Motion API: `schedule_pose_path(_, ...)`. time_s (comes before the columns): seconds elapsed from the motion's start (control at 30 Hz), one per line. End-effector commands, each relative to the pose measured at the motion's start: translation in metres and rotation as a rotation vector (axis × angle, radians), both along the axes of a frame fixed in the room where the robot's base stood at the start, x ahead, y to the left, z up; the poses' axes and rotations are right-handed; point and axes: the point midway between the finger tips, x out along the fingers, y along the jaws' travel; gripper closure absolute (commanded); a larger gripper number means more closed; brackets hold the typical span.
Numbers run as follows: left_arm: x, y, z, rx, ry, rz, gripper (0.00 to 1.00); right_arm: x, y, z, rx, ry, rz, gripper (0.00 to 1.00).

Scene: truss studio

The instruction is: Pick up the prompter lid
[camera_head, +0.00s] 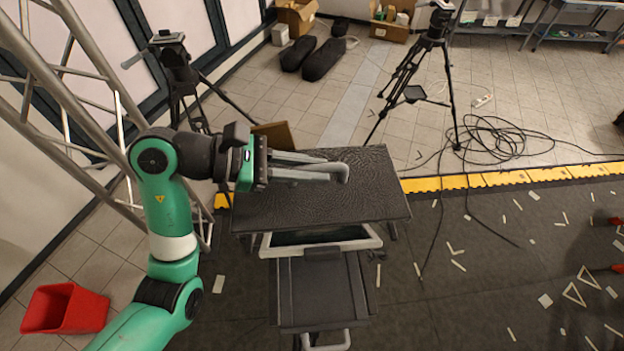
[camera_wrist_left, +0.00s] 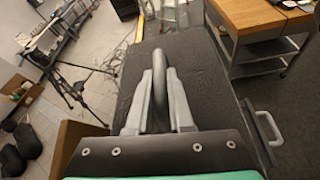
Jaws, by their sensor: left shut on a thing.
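The prompter lid (camera_head: 375,200) is a wide black textured panel in the middle of the head view. My left gripper (camera_head: 338,172) reaches over it from the left, its two grey fingers shut on the lid's handle. In the left wrist view the dark curved handle (camera_wrist_left: 161,70) stands between the fingertips (camera_wrist_left: 159,62), with the black panel (camera_wrist_left: 195,75) behind it. A pale frame with a dark pane (camera_head: 320,238) shows at the lid's near edge. I cannot tell whether the lid is clear of what lies under it. My right gripper is in neither view.
A black tray-like part (camera_head: 315,290) with a pale handle extends in front. Tripods (camera_head: 430,60) stand behind, with loose cables (camera_head: 500,140) on the floor. A red bin (camera_head: 65,308) sits at left. A wood-topped table (camera_wrist_left: 255,18) shows in the wrist view.

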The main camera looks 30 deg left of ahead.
Motion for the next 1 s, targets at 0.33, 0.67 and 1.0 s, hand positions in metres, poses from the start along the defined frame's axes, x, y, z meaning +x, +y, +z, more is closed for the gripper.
schedule_pose_path(0.33,0.000,0.000,0.080,0.002,-0.007,0.000,1.00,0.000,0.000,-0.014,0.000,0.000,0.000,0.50)
schedule_pose_path(0.67,0.000,0.000,0.136,0.000,0.000,0.000,1.00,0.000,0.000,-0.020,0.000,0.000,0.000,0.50)
schedule_pose_path(1.0,0.000,0.000,0.142,0.000,0.000,0.000,1.00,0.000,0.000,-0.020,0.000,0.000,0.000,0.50)
